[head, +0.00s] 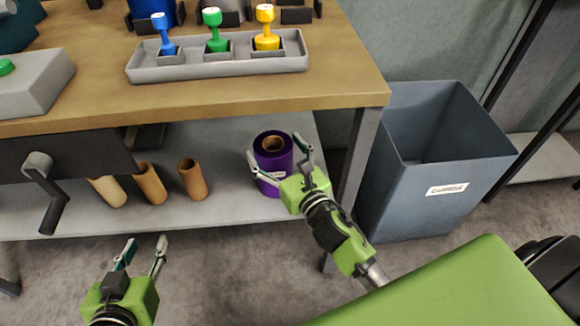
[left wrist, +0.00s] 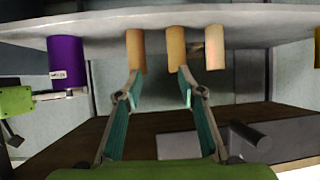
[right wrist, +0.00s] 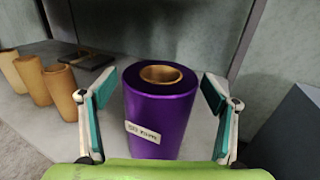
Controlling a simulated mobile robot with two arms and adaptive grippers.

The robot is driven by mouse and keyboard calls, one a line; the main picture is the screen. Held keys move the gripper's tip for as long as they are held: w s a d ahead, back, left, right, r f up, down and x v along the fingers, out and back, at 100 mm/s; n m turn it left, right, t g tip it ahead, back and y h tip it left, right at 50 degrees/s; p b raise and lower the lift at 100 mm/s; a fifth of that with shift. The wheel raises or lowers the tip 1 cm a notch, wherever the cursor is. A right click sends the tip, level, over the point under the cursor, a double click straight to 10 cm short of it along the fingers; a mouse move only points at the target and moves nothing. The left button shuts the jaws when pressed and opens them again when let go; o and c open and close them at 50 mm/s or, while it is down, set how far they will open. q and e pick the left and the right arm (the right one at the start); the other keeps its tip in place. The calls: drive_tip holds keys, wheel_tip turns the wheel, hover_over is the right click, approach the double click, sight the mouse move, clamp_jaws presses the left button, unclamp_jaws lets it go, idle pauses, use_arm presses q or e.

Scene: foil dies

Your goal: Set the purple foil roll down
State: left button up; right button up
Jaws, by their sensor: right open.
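The purple foil roll (head: 271,165) stands upright on the grey lower shelf (head: 225,205) under the workbench, near its right end. In the right wrist view the roll (right wrist: 160,112) shows its brown core on top and a white label. My right gripper (head: 278,160) is open, with its fingers on either side of the roll; gaps show between fingers and roll in the right wrist view (right wrist: 160,110). My left gripper (head: 141,252) is open and empty in front of the shelf; its open fingers also show in the left wrist view (left wrist: 157,88).
Several brown cardboard cores (head: 151,184) stand on the shelf left of the roll. A crank handle (head: 42,175) juts out at the left. A grey bin (head: 430,165) stands right of the bench leg (head: 358,155). A tray (head: 220,66) with three coloured stamps sits on the benchtop.

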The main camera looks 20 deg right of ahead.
drive_tip(key=s+d+m+g+h, duration=0.2)
drive_tip(key=s+d+m+h, duration=0.15)
drive_tip(key=s+m, duration=1.15)
drive_tip(key=a+f+m+g+y, duration=0.1)
drive_tip(key=a+m+g+y, duration=0.2)
drive_tip(key=m, duration=1.7)
drive_tip(key=a, duration=0.3)
drive_tip(key=shift+w+f+g+y, duration=0.2)
drive_tip(key=shift+f+g+y, duration=0.1)
drive_tip(key=shift+f+y, duration=0.05)
